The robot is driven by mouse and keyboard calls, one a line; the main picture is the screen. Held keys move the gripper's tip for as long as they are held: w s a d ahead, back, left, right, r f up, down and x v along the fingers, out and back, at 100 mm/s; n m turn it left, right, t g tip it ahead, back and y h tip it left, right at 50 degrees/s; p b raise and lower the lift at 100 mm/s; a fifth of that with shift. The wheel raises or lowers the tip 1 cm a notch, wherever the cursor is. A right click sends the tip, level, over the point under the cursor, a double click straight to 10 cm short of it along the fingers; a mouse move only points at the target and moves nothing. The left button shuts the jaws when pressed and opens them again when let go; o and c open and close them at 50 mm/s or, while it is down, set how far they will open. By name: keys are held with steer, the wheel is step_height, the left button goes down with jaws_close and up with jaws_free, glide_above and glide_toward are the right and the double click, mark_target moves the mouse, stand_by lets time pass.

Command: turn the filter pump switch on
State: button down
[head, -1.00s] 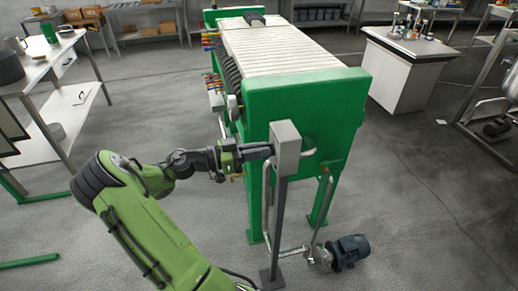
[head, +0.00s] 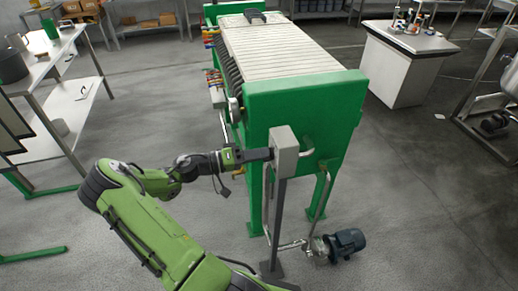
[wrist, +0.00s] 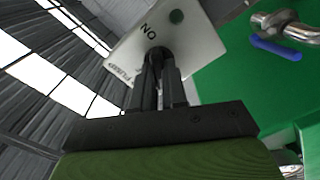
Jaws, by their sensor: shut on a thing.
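The filter pump switch box (head: 286,143) is a grey box on a dark post in front of the green filter press. In the wrist view the switch box's pale face (wrist: 195,42) looks tilted, with "ON" and part of "PUMP" lettering and a dark green round spot. My gripper (head: 268,154) reaches the box from the left. In the wrist view my gripper (wrist: 157,62) is shut on the dark switch knob (wrist: 157,53). The fingers hide most of the knob, so its exact setting cannot be read.
The green filter press (head: 305,110) stands directly behind the box. A dark blue motor (head: 346,243) and metal pipes are low at its foot. A metal pipe fitting with a blue handle (wrist: 276,48) is right of the box in the wrist view. A white bench (head: 408,60) stands back right.

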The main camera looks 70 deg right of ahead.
steer(key=shift+f+n+p, duration=0.1)
steer(key=shift+n+p, duration=1.6)
steer(key=shift+n, duration=1.3)
steer(key=c, duration=1.2)
jaws_free()
steer(key=shift+o, duration=0.2)
steer(key=v, duration=1.6)
steer(key=shift+d+f, duration=0.1)
